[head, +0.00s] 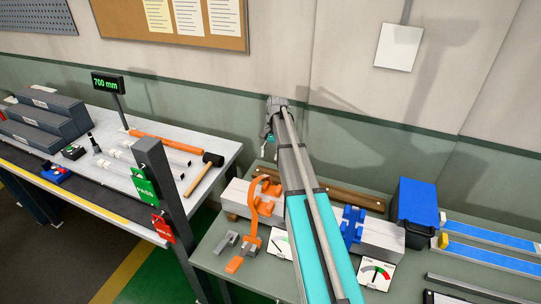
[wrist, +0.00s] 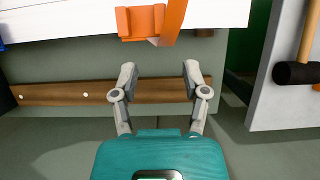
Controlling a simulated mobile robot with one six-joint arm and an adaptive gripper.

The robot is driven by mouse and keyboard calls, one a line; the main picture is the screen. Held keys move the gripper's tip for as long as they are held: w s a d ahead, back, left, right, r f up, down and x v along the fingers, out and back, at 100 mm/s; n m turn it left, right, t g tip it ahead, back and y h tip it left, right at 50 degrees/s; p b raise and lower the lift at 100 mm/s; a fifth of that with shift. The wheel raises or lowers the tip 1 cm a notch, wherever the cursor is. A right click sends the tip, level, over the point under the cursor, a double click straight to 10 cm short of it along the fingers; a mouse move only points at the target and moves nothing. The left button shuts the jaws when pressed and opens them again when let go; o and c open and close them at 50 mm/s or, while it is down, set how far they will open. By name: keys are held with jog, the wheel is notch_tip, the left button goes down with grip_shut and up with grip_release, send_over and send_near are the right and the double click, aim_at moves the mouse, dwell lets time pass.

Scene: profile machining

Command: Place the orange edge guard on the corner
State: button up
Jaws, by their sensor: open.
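My gripper (wrist: 159,72) is open and empty in the wrist view, its two grey fingers apart over the green table by the brown wooden rail (wrist: 60,92). In the head view its teal body (head: 271,139) is high near the wall, and its fingertips cannot be made out. An orange part (wrist: 142,22) sits at the edge of a white block (wrist: 60,18), ahead of the fingers and apart from them. In the head view a curved orange part (head: 254,198) stands at the left pale block (head: 237,193). A small orange-and-grey piece (head: 235,264) lies in front. I cannot tell which is the edge guard.
Gauge cards and grey pieces lie in front. A gap separates the green table from the left bench, which holds a mallet (head: 204,173) and an orange tube (head: 165,142).

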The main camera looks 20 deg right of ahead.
dwell(0.7)
jog(key=s+a+n+t+h, duration=0.1)
jog(key=s+a+n, duration=0.3)
jog(key=s+a, duration=0.4)
jog(key=s+a+f+n+t+h, duration=0.1)
jog(key=s+a+n+t+h, duration=0.1)
jog(key=s+a+n, duration=0.3)
jog(key=s+a, duration=0.4)
jog(key=s, duration=0.5)
jog(key=shift+a+f, duration=0.2)
jog(key=shift+a, duration=0.05)
